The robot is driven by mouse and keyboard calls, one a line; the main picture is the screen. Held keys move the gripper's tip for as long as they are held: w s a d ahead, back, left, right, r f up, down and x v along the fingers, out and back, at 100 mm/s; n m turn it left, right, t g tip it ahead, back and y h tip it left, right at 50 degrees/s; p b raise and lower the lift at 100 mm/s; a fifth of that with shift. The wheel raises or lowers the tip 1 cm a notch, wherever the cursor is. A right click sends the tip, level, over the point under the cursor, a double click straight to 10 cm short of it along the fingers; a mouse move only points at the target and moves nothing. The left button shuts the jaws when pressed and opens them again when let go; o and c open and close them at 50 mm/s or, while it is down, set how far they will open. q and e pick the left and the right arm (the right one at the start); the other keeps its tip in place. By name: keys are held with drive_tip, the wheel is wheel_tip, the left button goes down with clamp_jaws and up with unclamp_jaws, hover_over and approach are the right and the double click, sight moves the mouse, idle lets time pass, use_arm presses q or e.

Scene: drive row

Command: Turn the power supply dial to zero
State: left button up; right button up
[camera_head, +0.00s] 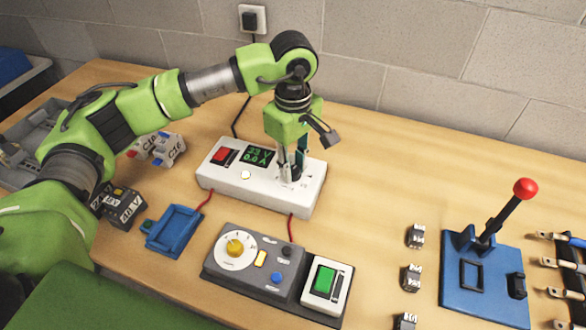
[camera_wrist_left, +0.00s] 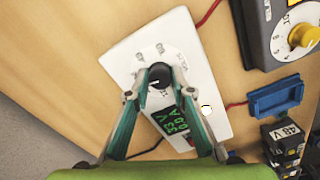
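The white power supply (camera_head: 230,182) lies on the wooden table below the wall socket. My left gripper (camera_head: 292,176) reaches down from above. Its two fingertips (camera_wrist_left: 160,78) stand on either side of the dial and look closed against it. In the head view the gripper mostly hides the dial. My right gripper is not in view.
The power supply has a red switch (camera_head: 224,155). In front stands a grey control box (camera_head: 214,268) with a yellow knob, beside a green switch (camera_head: 325,279). A blue tray (camera_head: 173,229) lies left of it. A red-knobbed lever (camera_head: 508,205) rises at the right.

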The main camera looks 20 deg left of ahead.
use_arm(q)
drive_tip(key=shift+c, duration=0.3)
drive_tip(key=n+b, duration=0.1)
drive_tip(key=n, duration=0.2)
drive_tip(key=shift+f+n, duration=0.1)
drive_tip(key=shift+n, duration=0.2)
drive_tip(key=n, duration=0.5)
drive_tip(key=shift+n+b, duration=0.3)
drive_tip(key=shift+b, duration=0.05)
drive_tip(key=n, duration=0.4)
drive_tip(key=shift+n, duration=0.4)
drive_tip(key=n, duration=0.5)
drive_tip(key=shift+n+b, duration=0.4)
drive_tip(key=o, duration=1.8)
